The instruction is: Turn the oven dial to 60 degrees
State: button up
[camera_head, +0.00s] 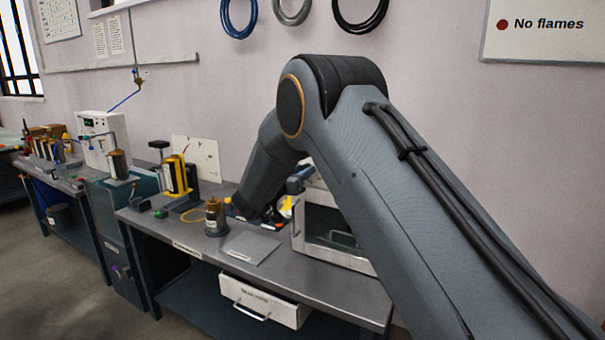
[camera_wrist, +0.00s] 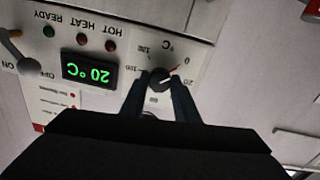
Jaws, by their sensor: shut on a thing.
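The oven dial (camera_wrist: 160,80) is a small dark knob with a white line on the oven's pale control panel, which appears upside down in the wrist view. The line points to the right, towards the 0 and 20 side of the scale. The 60 mark is on the far side of the knob from the °C sign. My gripper (camera_wrist: 161,82) is shut on the dial, one finger on each side. The green display (camera_wrist: 90,73) reads 20 °C. In the head view the white oven (camera_head: 305,225) is partly behind my arm, and the dial and gripper are hidden.
A toggle switch (camera_wrist: 11,46) with ON and OFF labels and several indicator lamps sit on the same panel. In the head view, the bench (camera_head: 340,290) carries a brass-topped pot (camera_head: 215,218) and a grey plate (camera_head: 251,247) left of the oven. A labelled drawer (camera_head: 262,303) stands open below.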

jog(key=m+y+b, duration=0.1)
jog(key=m+b, duration=2.4)
jog(key=b, duration=0.1)
jog(key=shift+m, duration=0.4)
jog(key=o, duration=1.1)
jog(key=shift+c, duration=0.2)
jog(key=v, duration=0.8)
jog(key=shift+w, duration=0.1)
